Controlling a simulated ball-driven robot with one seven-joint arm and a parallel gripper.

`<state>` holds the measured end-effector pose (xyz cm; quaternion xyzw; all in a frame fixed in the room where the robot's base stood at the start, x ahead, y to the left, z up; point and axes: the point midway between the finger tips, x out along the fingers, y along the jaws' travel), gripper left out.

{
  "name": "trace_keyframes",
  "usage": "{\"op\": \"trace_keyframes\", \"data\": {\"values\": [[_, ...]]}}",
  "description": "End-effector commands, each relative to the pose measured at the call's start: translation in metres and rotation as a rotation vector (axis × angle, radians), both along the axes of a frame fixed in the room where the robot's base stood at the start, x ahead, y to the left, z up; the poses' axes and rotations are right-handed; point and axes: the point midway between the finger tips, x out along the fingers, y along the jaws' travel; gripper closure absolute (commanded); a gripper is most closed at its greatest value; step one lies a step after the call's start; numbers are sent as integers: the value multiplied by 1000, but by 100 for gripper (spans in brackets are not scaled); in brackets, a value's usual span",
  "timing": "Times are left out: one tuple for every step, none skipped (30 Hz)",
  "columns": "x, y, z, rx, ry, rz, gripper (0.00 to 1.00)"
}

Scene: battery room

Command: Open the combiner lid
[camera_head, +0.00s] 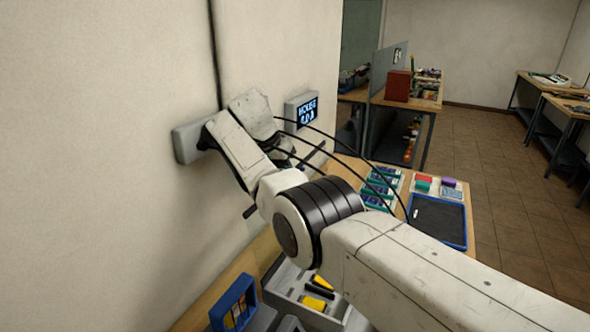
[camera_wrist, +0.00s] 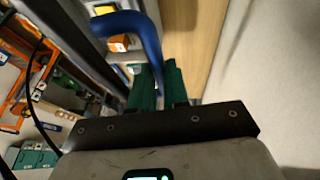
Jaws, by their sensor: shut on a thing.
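In the wrist view my gripper (camera_wrist: 158,88) has its green fingers close together on the end of a curved blue bar (camera_wrist: 148,38). I cannot tell whether this bar belongs to the combiner lid. In the head view my fingertips are hidden behind my arm. A pale grey box (camera_head: 188,143) is on the wall at the left, behind my wrist. No combiner lid can be made out for certain.
A grey tray with yellow and black items (camera_head: 288,285) and a blue frame (camera_head: 231,303) are on the bench below my arm. A lit wall display (camera_head: 306,111) hangs behind. A blue-edged black tray (camera_head: 437,219) lies right. Floor beyond is clear.

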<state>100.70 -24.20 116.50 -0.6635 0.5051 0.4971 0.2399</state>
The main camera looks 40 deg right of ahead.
Motion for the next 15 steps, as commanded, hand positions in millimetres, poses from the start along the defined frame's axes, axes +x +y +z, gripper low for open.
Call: {"op": "trace_keyframes", "data": {"values": [[-5,5,-19,23,33,1,100],[-5,5,-19,23,32,0,100],[-5,5,-19,23,32,0,100],[-5,5,-19,23,32,0,100],[-6,5,-19,23,32,0,100],[-6,5,-19,23,32,0,100],[-6,5,-19,23,32,0,100],[-6,5,-19,23,32,0,100],[-6,5,-19,23,32,0,100],[-6,5,-19,23,32,0,100],[-6,5,-19,23,32,0,84],[-6,5,-19,24,33,0,80],[-6,4,-19,23,32,0,77],[-5,4,-19,22,31,0,75],[-5,4,-18,20,28,0,71]]}}
